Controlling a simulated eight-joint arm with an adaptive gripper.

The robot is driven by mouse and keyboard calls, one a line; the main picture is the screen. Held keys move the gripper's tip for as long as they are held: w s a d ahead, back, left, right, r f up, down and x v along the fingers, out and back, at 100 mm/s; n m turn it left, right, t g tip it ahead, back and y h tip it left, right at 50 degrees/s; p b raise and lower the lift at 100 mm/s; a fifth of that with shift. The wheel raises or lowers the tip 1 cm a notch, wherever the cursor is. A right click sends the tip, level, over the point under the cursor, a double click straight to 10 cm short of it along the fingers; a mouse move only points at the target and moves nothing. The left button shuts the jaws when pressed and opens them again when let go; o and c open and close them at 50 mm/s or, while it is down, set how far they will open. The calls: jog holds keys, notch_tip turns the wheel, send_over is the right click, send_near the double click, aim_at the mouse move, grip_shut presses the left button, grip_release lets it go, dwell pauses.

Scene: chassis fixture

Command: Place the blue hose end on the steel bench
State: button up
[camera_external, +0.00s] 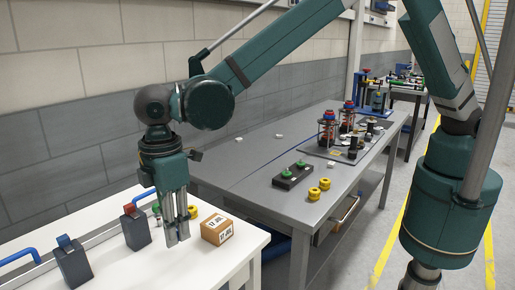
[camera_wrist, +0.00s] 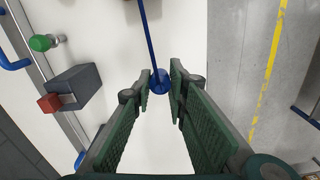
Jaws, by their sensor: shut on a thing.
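In the wrist view the blue hose end (camera_wrist: 159,80) is a round blue knob with a thin blue hose (camera_wrist: 151,35) running from it toward the top. My gripper (camera_wrist: 161,90) is shut on it, with one finger on each side. In the external view my gripper (camera_external: 178,236) points straight down, low over the white table (camera_external: 125,270), left of a small cardboard box (camera_external: 217,230). The hose end cannot be made out there. The steel bench (camera_external: 240,160) is the grey table to the right, behind the white table.
Dark blocks (camera_external: 135,229) and blue handles (camera_external: 18,256) line a metal rail on the white table. On the bench stand a black block with green knobs (camera_external: 292,175), yellow parts (camera_external: 319,187) and red-topped fixtures (camera_external: 327,127). The bench's near left top is largely clear.

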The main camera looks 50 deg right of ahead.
jog(key=w+d+r+m, duration=0.1)
jog(key=w+d+m, duration=0.3)
jog(key=d, duration=0.9)
jog(key=w+d+r+m, duration=0.1)
jog(key=w+d, duration=0.5)
jog(key=d, duration=0.7)
jog(key=w+d+m, duration=0.3)
jog(key=w+d, duration=0.2)
jog(key=d, duration=0.8)
jog(key=m, duration=0.8)
send_over(305, 159)
jog(key=shift+d+r, duration=0.15)
jog(key=shift+f+b, duration=0.3)
jog(key=shift+f, duration=2.65)
jog(key=shift+f, duration=0.1)
jog(key=shift+f, duration=2)
